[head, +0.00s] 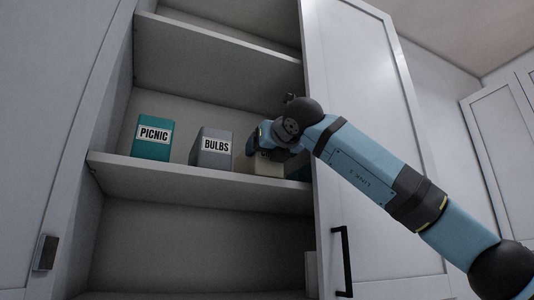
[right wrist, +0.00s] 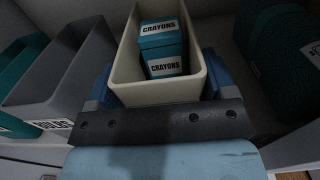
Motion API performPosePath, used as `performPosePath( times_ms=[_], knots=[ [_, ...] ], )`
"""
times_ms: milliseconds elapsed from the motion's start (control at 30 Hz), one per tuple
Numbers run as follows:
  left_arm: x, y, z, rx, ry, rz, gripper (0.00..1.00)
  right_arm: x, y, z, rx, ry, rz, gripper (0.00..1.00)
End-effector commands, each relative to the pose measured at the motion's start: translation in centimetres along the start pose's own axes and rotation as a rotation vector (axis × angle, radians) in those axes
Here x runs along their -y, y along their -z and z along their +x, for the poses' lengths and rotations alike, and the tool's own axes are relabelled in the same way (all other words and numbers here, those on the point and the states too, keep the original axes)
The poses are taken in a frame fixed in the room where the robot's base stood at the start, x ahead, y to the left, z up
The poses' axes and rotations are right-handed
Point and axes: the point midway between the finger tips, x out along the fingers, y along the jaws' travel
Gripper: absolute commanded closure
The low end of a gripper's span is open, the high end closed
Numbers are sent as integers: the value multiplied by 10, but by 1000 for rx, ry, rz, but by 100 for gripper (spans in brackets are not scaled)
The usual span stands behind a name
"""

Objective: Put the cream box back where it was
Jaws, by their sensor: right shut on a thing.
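The cream box (head: 267,168) is at the right part of the cabinet's middle shelf (head: 200,184), partly hidden by my right gripper (head: 266,141). In the right wrist view the cream box (right wrist: 125,72) is upright and open-topped. A teal crayons box (right wrist: 163,45) sits inside it. My right gripper (right wrist: 155,88) is shut on the cream box, with blue fingers on both sides of it. I cannot tell whether the box's base touches the shelf. My left gripper is not in view.
A grey bulbs box (head: 211,147) stands left of the cream box, and a teal picnic box (head: 153,138) further left. A dark teal container (right wrist: 278,60) stands close on the right in the wrist view. The open cabinet door (head: 365,90) is beside my right arm.

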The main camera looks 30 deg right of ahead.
Motion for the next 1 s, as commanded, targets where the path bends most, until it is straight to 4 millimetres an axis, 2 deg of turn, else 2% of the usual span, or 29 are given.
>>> performPosePath(
  times_ms=[433,467,533,567,767,900,1000],
  knots=[
    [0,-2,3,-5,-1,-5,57,0,9,0,1,-1,1,54],
    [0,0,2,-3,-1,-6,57,0,8,0,0,-1,1,19],
    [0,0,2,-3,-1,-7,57,0,7,0,0,-1,0,3],
    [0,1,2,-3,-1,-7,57,0,7,0,0,-1,0,0],
    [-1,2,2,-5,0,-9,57,0,6,0,0,-1,1,0],
    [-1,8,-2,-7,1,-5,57,0,-1,-1,1,0,1,0],
    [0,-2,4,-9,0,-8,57,0,5,-18,2,-2,0,0]
  ],
)
